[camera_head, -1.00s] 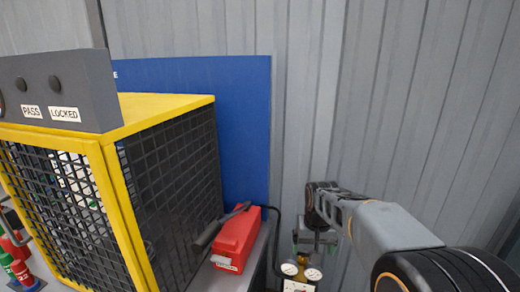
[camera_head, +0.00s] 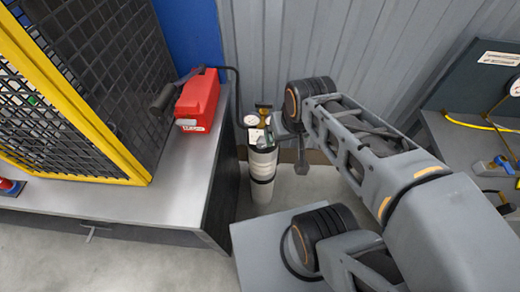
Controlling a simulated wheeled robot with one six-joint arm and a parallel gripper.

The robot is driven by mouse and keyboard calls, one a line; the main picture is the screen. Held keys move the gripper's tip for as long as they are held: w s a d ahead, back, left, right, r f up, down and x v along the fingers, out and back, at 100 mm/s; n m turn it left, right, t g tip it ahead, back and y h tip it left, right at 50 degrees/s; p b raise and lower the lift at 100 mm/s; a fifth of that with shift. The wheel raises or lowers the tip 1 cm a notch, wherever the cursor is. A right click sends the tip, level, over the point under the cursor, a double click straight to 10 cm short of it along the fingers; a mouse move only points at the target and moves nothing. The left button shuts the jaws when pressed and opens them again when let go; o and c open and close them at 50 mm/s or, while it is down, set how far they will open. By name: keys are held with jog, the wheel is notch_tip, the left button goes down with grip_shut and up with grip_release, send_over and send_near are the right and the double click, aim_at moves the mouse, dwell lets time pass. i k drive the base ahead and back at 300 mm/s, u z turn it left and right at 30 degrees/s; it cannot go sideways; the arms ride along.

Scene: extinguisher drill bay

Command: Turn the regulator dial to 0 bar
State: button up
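The regulator (camera_head: 256,134) sits on top of a pale gas cylinder (camera_head: 262,192) with dark bands, standing on the floor between two benches. A round white gauge (camera_head: 251,120) shows on its left, and a brass-coloured part (camera_head: 263,107) stands at its top. The dial's marks and setting are too small to read. My arm reaches in from the right. My gripper (camera_head: 300,164) points down just right of the regulator, partly hidden by my own wrist. I cannot tell whether it touches the regulator or whether its fingers are apart.
A yellow-framed mesh cage (camera_head: 75,105) and a red box (camera_head: 197,101) with a dark lever stand on the left bench (camera_head: 180,165). A black hose runs from behind the box towards the cylinder. A right bench (camera_head: 450,145) holds a gauge and a yellow hose.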

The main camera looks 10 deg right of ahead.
aim_at(261, 144)
jog(key=u, duration=1.4)
jog(key=k, duration=0.75)
jog(key=u, duration=0.55)
